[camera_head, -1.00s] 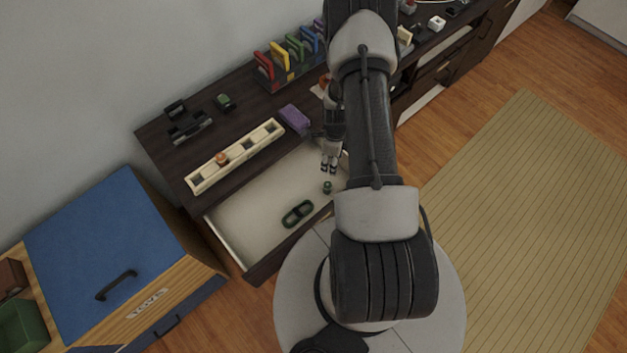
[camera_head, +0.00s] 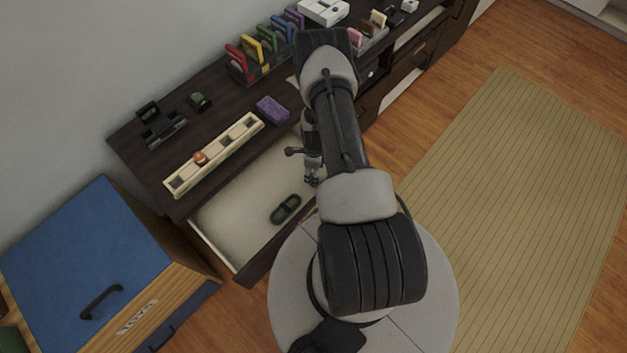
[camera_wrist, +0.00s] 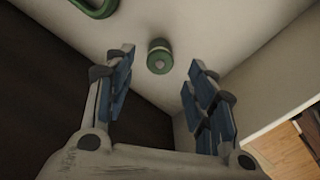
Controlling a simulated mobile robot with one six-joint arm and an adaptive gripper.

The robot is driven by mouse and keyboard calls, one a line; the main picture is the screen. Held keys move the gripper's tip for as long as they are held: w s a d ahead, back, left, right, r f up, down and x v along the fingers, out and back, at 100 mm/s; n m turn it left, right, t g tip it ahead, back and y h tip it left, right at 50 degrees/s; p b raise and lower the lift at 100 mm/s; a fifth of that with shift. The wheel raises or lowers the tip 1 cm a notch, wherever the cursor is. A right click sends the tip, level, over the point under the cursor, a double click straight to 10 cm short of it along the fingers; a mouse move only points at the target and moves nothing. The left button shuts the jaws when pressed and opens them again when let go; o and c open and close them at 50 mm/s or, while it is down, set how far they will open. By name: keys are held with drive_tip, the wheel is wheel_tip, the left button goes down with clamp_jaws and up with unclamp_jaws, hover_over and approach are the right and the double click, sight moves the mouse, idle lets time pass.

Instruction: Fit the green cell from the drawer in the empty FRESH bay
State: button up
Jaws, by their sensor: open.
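The green cell (camera_wrist: 158,57), a short cylinder with a pale end, stands on the drawer floor in the wrist view. It lies beyond and between my open fingertips, with nothing gripped. In the head view my gripper (camera_head: 312,180) is low over the right part of the open drawer (camera_head: 225,222), and the cell cannot be made out there. A long cream holder (camera_head: 182,182) with dark square bays sits on the dark cabinet top, with an orange item (camera_head: 200,157) at one bay. No FRESH label is legible.
A green oval ring (camera_head: 286,209) lies in the drawer and shows in the wrist view (camera_wrist: 98,8). A purple block (camera_head: 272,109), a black device (camera_head: 163,132), a small green item (camera_head: 200,101) and a rack of coloured pieces (camera_head: 262,50) stand on the cabinet.

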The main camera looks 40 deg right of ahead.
drive_tip(key=f, duration=0.2)
drive_tip(key=f+b, duration=0.1)
drive_tip(key=f, duration=0.1)
drive_tip(key=shift+w+a, duration=0.2)
drive_tip(key=shift+c, duration=0.4)
clamp_jaws()
drive_tip(key=shift+r, duration=0.1)
